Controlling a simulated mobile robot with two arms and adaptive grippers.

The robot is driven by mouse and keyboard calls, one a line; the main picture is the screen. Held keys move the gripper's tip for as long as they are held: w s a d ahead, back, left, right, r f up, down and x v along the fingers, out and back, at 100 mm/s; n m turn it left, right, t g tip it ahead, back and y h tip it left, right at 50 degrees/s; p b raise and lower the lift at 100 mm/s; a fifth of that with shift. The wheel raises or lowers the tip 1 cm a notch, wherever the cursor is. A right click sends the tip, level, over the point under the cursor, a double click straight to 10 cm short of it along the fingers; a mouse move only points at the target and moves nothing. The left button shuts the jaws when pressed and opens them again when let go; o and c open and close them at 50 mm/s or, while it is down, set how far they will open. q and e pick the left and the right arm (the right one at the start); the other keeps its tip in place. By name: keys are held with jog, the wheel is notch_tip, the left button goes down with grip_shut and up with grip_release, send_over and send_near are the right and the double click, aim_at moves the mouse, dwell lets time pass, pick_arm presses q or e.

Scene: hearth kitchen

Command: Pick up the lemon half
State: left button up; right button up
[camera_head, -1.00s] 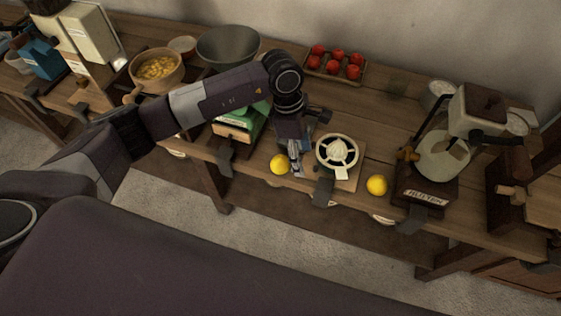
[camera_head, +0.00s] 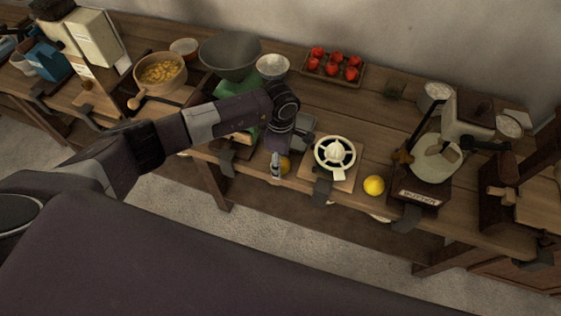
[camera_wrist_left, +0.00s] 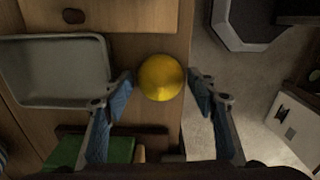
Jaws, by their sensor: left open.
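A yellow lemon half (camera_wrist_left: 160,78) rests near the front edge of the wooden table. In the left wrist view it lies between the open fingertips of my left gripper (camera_wrist_left: 160,85), with a gap on each side. In the head view the lemon half (camera_head: 285,165) is partly hidden behind my left gripper (camera_head: 277,166), which points down at it. A second yellow lemon piece (camera_head: 374,185) lies to the right, beyond the juicer. My right gripper is not in view.
A white juicer (camera_head: 334,155) on a board stands just right of the gripper. A grey tray (camera_wrist_left: 52,70) lies beside the lemon half. A green object (camera_wrist_left: 105,150) is close by. The red fruit tray (camera_head: 332,70) is at the back. The table edge drops to the floor.

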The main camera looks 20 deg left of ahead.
pick_arm(q)
jog(key=c, duration=1)
jog(key=shift+o, duration=0.2)
